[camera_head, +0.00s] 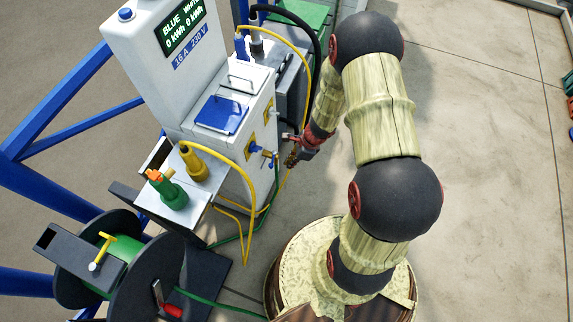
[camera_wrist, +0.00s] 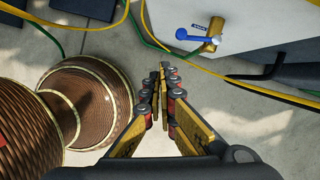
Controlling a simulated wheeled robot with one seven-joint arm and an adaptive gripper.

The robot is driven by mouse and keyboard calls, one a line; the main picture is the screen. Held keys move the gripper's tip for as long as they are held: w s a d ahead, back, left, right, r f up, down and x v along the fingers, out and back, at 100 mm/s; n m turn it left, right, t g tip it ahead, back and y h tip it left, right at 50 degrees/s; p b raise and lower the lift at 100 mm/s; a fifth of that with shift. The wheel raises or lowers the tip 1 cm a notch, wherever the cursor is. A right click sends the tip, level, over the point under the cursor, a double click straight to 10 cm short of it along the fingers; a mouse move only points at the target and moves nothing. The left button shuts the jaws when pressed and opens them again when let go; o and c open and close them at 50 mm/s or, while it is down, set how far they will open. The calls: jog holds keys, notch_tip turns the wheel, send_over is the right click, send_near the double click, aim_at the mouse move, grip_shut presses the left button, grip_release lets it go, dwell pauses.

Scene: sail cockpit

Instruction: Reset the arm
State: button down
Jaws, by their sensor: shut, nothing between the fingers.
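My gripper (camera_wrist: 163,72) points down over the concrete floor in the wrist view. Its fingers are shut with nothing between them. In the head view my gripper (camera_head: 291,158) is partly hidden at the end of my bent arm, close to the right side of the white power pedestal (camera_head: 165,60). The pedestal's brass tap with a blue lever (camera_wrist: 207,40) is just beyond and right of the fingers in the wrist view, apart from them.
A yellow cable (camera_head: 247,195) and a green hose hang beside the pedestal. A shelf holds a yellow plug (camera_head: 194,165) and a green connector (camera_head: 172,192). A hose reel (camera_head: 122,250) stands lower left.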

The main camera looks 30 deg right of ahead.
jog(key=shift+s+d+r, duration=0.2)
jog(key=shift+r, duration=0.45)
